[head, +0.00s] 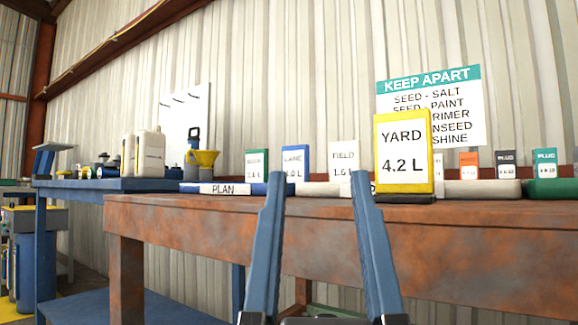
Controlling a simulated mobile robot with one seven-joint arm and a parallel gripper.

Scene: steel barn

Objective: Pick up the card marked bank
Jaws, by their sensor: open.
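I cannot clearly read the word bank on any card. A green-edged card (256,164) has a small blurred word above what looks like 1.4 L. To its right stand a blue card (295,163), seemingly marked LANE, and a white card (343,160) marked FIELD. A large yellow card (403,152) marked YARD 4.2 L stands nearest, at the right. My gripper (316,178) is open and empty, with its two blue fingers pointing up in front of the bench edge. The fingers overlap the lower parts of the row behind.
The cards stand along a rusty brown bench (190,213). Orange (469,164), black (506,163) and teal (545,162) cards stand at the right. A PLAN block (224,189) lies at the left. A KEEP APART sign (455,100) is behind. A blue table (110,184) holds jugs and a yellow funnel.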

